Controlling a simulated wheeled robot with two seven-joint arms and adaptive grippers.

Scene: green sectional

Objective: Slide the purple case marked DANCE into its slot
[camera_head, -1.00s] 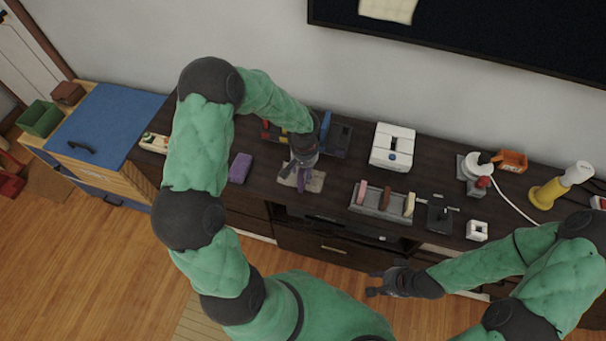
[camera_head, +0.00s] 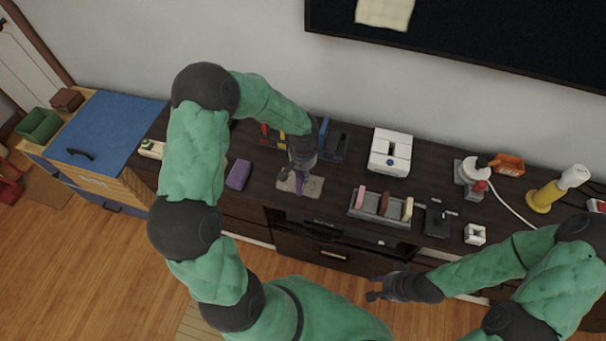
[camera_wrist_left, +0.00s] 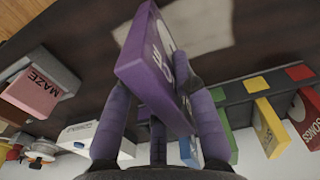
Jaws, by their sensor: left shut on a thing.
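My left gripper (camera_head: 300,168) is shut on a purple case (camera_wrist_left: 148,65), held tilted between its fingers in the left wrist view. White lettering on the case is only partly visible, so I cannot read the whole word. In the head view the gripper and case are over a pale mat on the cabinet top. A dark rack with coloured cases stands behind the gripper, partly hidden by my arm; its grey edge (camera_wrist_left: 235,90) shows in the wrist view with green, yellow and red cases. My right gripper (camera_head: 374,287) is open and empty in front of the cabinet.
Another purple block (camera_head: 238,174) lies left of the mat (camera_head: 313,186). To the right stand a grey holder (camera_head: 375,219) with several upright pieces, a white box (camera_head: 390,152) and a white-and-yellow bottle (camera_head: 556,190). A pink MAZE case (camera_wrist_left: 35,92) shows in the wrist view.

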